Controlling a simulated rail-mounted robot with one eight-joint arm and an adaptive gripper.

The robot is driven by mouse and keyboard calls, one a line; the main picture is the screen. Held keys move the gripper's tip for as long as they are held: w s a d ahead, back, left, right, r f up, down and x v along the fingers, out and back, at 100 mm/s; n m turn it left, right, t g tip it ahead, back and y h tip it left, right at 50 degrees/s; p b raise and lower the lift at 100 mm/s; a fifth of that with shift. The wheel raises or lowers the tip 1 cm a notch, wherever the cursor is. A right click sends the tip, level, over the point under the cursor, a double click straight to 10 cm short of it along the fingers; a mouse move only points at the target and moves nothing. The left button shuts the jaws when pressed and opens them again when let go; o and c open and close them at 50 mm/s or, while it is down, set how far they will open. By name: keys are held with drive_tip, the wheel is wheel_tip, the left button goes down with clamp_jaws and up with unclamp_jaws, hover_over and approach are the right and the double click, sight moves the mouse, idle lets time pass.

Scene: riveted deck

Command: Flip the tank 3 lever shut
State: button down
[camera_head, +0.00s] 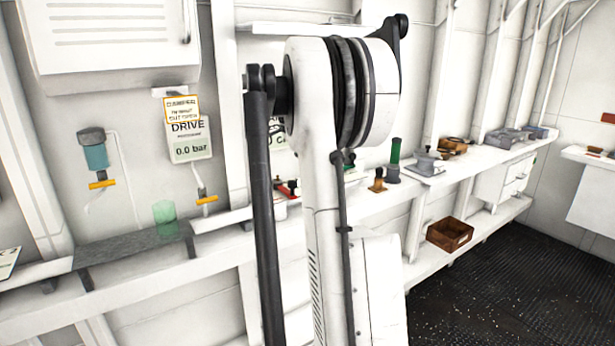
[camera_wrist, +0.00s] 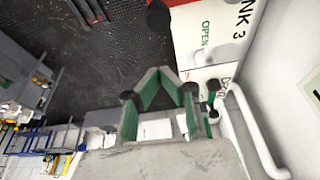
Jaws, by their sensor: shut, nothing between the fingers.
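In the wrist view, my gripper (camera_wrist: 158,74) has its green-padded fingers drawn together at the tips, with nothing between them. A white panel (camera_wrist: 212,30) at upper right carries the partial lettering "NK 3" and a green "OPEN". A lower label (camera_wrist: 222,88), starting with "C", is cut off by my gripper's side. The panel lies to the right of my fingertips. A small dark and green piece (camera_wrist: 211,98) shows beside the lower label; I cannot tell whether it is the lever or part of my gripper. In the head view my arm hides the gripper and the tank 3 lever is not identifiable.
A white pipe (camera_wrist: 252,130) runs along the wall right of my gripper. In the head view, a bench (camera_head: 465,165) holds several fittings, and a brown crate (camera_head: 450,233) sits on its lower shelf. A "DRIVE" gauge (camera_head: 190,140) reads 0.0 bar. Dark floor lies clear at right.

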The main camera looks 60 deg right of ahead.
drive_tip(key=shift+v, duration=2.75)
drive_tip(key=shift+d, duration=0.2)
drive_tip(key=w+a+f+n+t+b, duration=0.15)
drive_tip(key=a+n+t, duration=0.7)
drive_tip(key=a, duration=2.45)
drive_tip(key=s+a+f+n+y, duration=0.1)
drive_tip(key=s+a+f+n, duration=0.3)
drive_tip(key=a, duration=0.4)
drive_tip(key=s+a+f+n+y+b, duration=0.1)
drive_tip(key=s+a+f+n, duration=0.4)
drive_tip(key=a+f+n, duration=0.1)
drive_tip(key=s+a+f+n+y, duration=0.1)
drive_tip(key=s+a+f+n, duration=0.4)
drive_tip(key=a, duration=0.4)
drive_tip(key=shift+s+a+f+y+b, duration=0.2)
drive_tip(key=shift+a+f+y+b, duration=0.1)
drive_tip(key=shift+a+f, duration=0.1)
